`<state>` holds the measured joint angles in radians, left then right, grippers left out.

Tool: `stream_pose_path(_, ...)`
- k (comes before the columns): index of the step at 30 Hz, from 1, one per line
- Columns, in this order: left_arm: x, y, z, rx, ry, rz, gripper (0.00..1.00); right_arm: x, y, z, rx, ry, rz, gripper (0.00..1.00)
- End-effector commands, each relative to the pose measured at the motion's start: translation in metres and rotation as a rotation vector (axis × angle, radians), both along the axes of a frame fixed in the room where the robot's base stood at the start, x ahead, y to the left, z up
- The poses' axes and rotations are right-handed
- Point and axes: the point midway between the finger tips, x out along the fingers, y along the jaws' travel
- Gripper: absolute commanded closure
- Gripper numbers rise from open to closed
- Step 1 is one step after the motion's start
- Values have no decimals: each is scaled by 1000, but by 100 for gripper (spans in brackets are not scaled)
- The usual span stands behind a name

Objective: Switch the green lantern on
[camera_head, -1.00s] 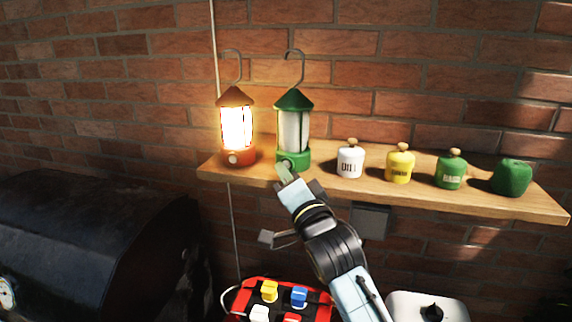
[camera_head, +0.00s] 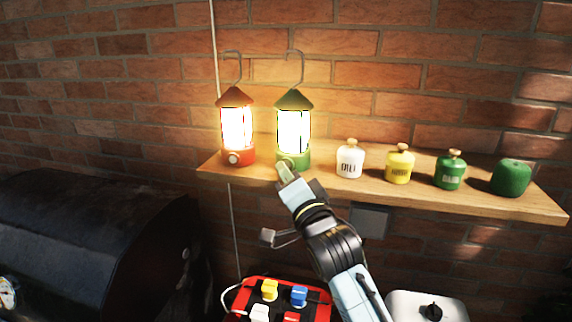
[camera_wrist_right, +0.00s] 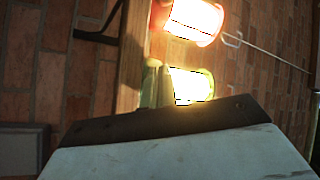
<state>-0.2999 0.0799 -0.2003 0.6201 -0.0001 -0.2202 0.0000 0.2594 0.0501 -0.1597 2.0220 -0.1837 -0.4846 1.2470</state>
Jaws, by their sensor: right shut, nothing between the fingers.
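The green lantern (camera_head: 293,129) stands upright on the wooden shelf, its glass glowing bright. It also glows in the right wrist view (camera_wrist_right: 190,86). My right gripper (camera_head: 285,172) is shut and empty, its tip at the front of the lantern's green base, by the knob. I cannot tell whether the tip touches the knob, which it partly hides. The red lantern (camera_head: 236,127) stands to the left of the green one and is also lit. My left gripper is not in view.
The shelf (camera_head: 400,202) also holds a white jar (camera_head: 350,162), a yellow jar (camera_head: 399,167), a green jar (camera_head: 450,172) and a green round object (camera_head: 511,178). Below are a red box (camera_head: 245,298) with coloured blocks and a dark grill (camera_head: 90,240) at left.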

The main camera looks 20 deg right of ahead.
Motion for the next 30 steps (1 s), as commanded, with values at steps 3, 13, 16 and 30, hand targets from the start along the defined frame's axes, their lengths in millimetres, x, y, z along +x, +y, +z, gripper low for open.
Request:
stream_pose_path(3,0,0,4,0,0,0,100,-5,4,1,3,1,0,100)
stream_pose_path(13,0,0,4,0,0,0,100,-7,5,0,1,0,0,100)
stream_pose_path(16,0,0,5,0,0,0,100,-11,9,0,2,1,1,100)
stream_pose_path(30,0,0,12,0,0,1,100,-46,39,0,3,2,1,100)
